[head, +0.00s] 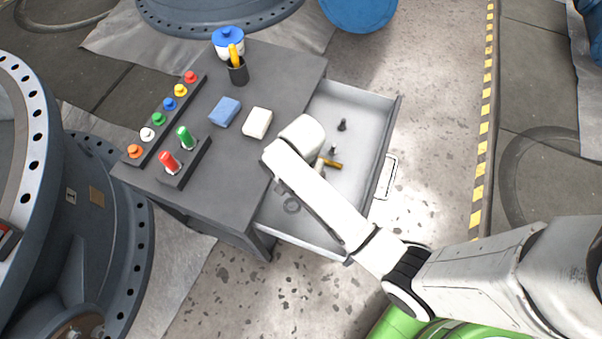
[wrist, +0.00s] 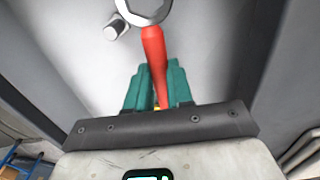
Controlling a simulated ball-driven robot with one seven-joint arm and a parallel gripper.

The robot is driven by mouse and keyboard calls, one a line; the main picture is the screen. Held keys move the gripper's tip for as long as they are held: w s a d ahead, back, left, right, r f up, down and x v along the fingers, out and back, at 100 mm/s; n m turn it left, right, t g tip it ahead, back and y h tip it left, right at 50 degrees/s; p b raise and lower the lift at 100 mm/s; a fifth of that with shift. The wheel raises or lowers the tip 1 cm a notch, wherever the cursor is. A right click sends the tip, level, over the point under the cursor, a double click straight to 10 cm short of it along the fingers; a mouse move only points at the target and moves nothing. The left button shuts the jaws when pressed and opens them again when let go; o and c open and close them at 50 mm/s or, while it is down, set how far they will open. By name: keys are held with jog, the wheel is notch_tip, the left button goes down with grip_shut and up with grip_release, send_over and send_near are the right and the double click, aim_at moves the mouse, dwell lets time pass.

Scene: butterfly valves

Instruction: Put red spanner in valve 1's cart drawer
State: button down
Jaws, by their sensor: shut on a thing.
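In the wrist view, my gripper (wrist: 155,72), with teal fingers, is shut on the red handle of the red spanner (wrist: 153,45). The spanner's metal head points away from the gripper, at the top edge and partly cut off. Grey drawer surfaces lie behind it. In the head view, the cart (head: 205,210) has its grey drawer (head: 365,112) pulled open on the right. My white arm reaches over the drawer and hides my gripper and the spanner there. I cannot tell whether the spanner touches the drawer floor.
The drawer holds a dark bolt (head: 342,125), a brass-coloured piece (head: 331,163) and a dark ring (head: 292,205). The cart top carries a blue block (head: 225,111), a white block (head: 257,122), a dark cup (head: 238,73) and coloured buttons. A large blue-grey valve (head: 82,235) stands left.

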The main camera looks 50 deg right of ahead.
jog(key=shift+w+f, duration=0.2)
jog(key=shift+f, duration=0.05)
jog(key=shift+w+f+b, duration=0.15)
jog(key=shift+f+b, duration=0.25)
jog(key=shift+f, duration=1.3)
jog(key=shift+f, duration=0.15)
jog(key=c, duration=1)
grip_release()
notch_tip(320, 180, up, 12)
jog(key=shift+r+p, duration=0.15)
jog(key=shift+p, duration=1.05)
jog(key=s+r+n+t, duration=0.1)
jog(key=s+r+n, duration=0.1)
jog(key=s+n, duration=1.1)
jog(key=s, duration=0.3)
jog(key=shift+s+a+r+n, duration=0.15)
jog(key=shift+a+r+n, duration=0.05)
jog(key=shift+a+n, duration=0.1)
